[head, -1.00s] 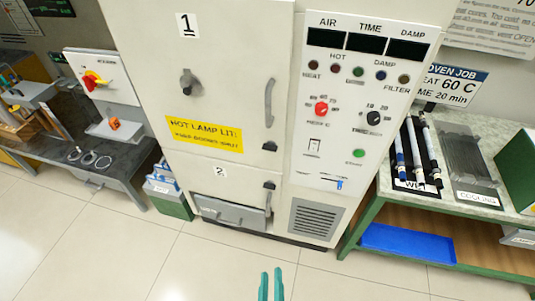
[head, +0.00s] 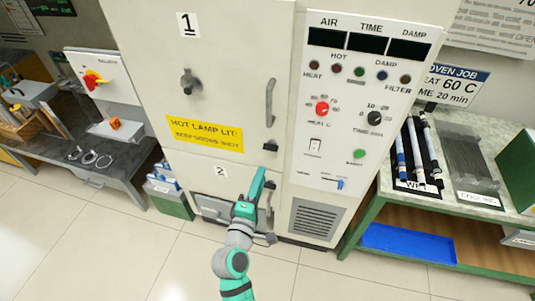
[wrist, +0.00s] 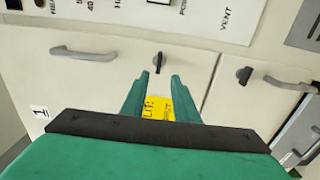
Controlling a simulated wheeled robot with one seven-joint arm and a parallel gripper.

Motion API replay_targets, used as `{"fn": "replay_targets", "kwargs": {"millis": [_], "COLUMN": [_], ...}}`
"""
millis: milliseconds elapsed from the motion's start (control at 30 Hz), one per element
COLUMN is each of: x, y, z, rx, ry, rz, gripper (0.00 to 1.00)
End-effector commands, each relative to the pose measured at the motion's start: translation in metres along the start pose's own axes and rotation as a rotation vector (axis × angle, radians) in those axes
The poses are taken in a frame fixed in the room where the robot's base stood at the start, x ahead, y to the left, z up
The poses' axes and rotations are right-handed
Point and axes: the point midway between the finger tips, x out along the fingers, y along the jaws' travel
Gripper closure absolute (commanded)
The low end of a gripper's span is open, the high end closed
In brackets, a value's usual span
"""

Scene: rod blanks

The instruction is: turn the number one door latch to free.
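The door latch of door number one (head: 270,146) is a small dark lever at the door's lower right edge. In the head view it lies roughly sideways. In the wrist view the same latch (wrist: 160,64) shows just beyond the fingertips, in line with the gap between them. My gripper (head: 262,170) is teal and sits just below the latch in the head view. The wrist view shows its two fingers (wrist: 161,76) apart with nothing held. I see no clear contact with the latch. Door number one (head: 225,60) looks closed.
Door one's handle (head: 270,102) is above the latch, and a yellow sign (head: 204,134) is to the left. Door two's latch (wrist: 244,76) and handle (wrist: 288,84) are close by. The control panel (head: 340,125) is on the right. The floor in front is clear.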

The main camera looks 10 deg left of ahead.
Motion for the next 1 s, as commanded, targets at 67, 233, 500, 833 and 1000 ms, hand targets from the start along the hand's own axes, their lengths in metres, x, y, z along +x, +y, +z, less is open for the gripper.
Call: {"fn": "replay_targets", "kwargs": {"millis": [67, 233, 500, 833, 1000], "x": [0.003, 0.021, 0.069, 0.104, 0.108], "y": [0.002, 0.002, 0.002, 0.001, 0.001], "z": [-0.002, -0.004, -0.005, -0.004, -0.003], "rx": [-0.005, -0.004, -0.002, -0.002, -0.003], "ry": [-0.002, 0.001, 0.003, 0.003, 0.002], "rz": [0.002, 0.003, 0.002, 0.001, 0.001], "gripper": [0.73, 0.73, 0.73, 0.73, 0.73]}}
